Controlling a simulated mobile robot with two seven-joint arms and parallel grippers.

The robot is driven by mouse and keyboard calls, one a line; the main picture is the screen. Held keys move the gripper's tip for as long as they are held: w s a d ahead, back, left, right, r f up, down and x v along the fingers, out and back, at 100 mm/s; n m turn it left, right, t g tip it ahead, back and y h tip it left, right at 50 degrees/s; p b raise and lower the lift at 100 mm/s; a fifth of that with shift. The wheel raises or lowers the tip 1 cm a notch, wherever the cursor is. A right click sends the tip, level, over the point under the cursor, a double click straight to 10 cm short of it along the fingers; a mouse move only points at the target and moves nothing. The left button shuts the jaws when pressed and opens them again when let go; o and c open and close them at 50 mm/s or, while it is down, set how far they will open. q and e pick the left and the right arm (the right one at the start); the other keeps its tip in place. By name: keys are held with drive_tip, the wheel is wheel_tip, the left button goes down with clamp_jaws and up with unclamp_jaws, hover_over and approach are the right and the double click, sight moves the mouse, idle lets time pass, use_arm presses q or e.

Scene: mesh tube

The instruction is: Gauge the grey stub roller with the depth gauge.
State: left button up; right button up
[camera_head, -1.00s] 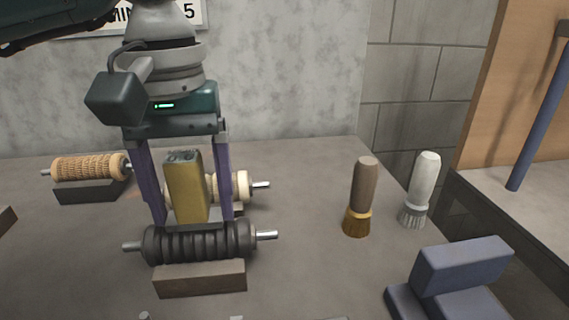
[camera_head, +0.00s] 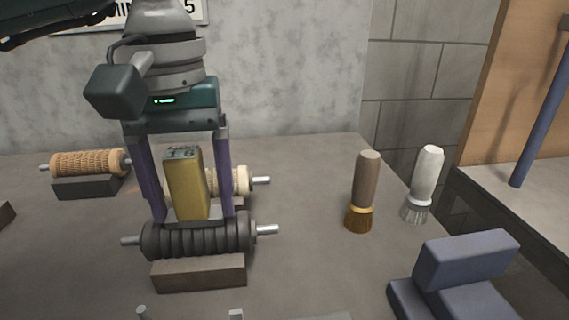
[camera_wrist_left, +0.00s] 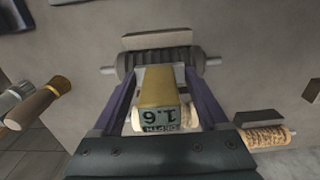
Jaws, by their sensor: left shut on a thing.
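The dark grey ribbed roller (camera_head: 198,240), with metal shaft ends, lies across a brown block stand. It also shows in the left wrist view (camera_wrist_left: 205,60). My left gripper (camera_head: 192,218) points down over it and is shut on the yellow depth gauge (camera_head: 187,190). The gauge is upright between the fingers, its lower end at the roller's top; I cannot tell whether they touch. My right gripper is not in view.
A cream roller (camera_head: 243,181) stands close behind the gauge. A tan textured roller (camera_head: 88,163) rests on a stand at the back left. A brown brush (camera_head: 366,180) and a white brush (camera_head: 428,170) stand at the right, behind a blue-grey block (camera_head: 467,262).

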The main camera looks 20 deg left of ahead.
sight(181, 153)
use_arm(q)
drive_tip(key=shift+r+p, duration=2.25)
drive_tip(key=shift+r, duration=1.3)
